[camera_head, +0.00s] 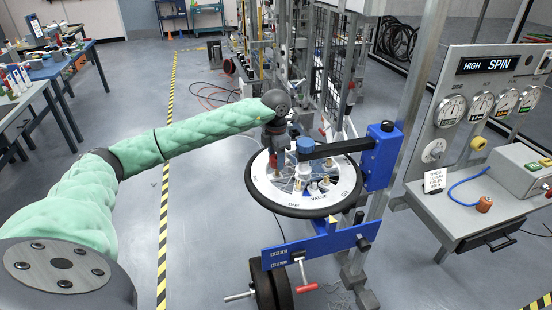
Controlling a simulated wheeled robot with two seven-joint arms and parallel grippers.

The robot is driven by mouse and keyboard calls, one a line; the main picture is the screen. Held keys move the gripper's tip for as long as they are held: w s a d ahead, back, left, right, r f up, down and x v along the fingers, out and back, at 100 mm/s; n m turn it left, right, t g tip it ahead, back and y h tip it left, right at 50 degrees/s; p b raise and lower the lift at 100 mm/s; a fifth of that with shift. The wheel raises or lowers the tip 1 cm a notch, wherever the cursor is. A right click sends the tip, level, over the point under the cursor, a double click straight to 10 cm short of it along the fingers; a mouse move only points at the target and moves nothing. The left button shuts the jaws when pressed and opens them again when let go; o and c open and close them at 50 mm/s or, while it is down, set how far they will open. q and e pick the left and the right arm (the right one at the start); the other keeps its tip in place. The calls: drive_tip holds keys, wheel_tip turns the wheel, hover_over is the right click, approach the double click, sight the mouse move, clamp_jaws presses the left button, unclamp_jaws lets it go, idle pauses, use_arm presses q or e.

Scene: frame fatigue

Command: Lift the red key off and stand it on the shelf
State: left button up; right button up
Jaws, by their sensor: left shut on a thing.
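My left arm comes in from the left, and its dark gripper (275,152) points down over the left part of the wheel-like disc (340,193). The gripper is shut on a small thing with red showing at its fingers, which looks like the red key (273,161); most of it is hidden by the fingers. I cannot tell whether it still touches the disc. A separate red T-shaped handle (306,288) hangs below the blue bracket (322,245). I cannot tell for certain which surface is the shelf. My right gripper is not in view.
A dark bar from the blue clamp block (382,155) reaches over the disc to a blue-capped post (305,146), close to my gripper. A grey upright (417,85) stands behind. A grey bench (455,215) with dials is at right.

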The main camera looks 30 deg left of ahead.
use_arm(q)
drive_tip(key=shift+r+p, duration=0.35)
drive_tip(key=shift+r, duration=1.65)
